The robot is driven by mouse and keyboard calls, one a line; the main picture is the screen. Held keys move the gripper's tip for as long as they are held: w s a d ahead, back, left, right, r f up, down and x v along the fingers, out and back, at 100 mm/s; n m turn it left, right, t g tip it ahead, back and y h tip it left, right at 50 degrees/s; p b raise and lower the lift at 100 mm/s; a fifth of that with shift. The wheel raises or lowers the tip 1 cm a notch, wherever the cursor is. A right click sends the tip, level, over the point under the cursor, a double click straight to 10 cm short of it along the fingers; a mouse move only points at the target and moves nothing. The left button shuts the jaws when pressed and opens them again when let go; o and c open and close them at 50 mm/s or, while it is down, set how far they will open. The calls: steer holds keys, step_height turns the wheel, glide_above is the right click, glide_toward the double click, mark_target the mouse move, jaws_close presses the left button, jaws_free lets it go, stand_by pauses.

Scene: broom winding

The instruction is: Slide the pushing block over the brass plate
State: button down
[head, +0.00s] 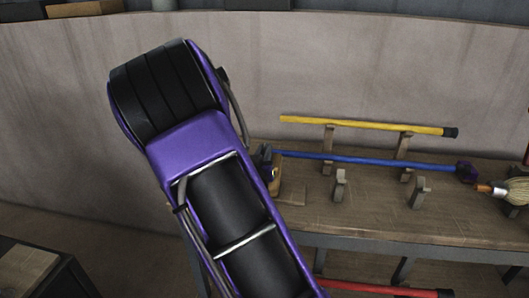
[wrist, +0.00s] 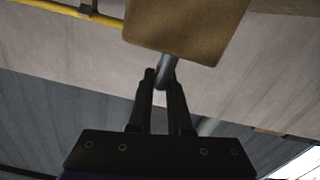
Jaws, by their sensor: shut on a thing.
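The pushing block (wrist: 188,28) is a tan wooden block with a grey round handle, in the upper middle of the wrist view. My gripper (wrist: 162,78) is shut on that handle, its two dark fingers closed around it. In the head view a small tan part of the block (head: 277,168) shows at the left end of the bench, beside the near end of the blue pole (head: 360,160). My arm hides most of the gripper there. I cannot make out the brass plate clearly in either view, nor whether the block touches it.
The wooden workbench (head: 385,224) carries upright wooden supports (head: 339,186). A yellow pole (head: 360,125) lies behind the blue one. A bristle brush head (head: 516,190) is at the right edge. A red pole (head: 380,290) is below the bench. A curved wall stands behind.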

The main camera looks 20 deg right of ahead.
steer(key=shift+d+r, duration=0.1)
steer(key=shift+d, duration=0.1)
steer(key=c, duration=0.8)
jaws_free()
steer(key=shift+c, duration=0.2)
steer(key=shift+s+a, duration=0.1)
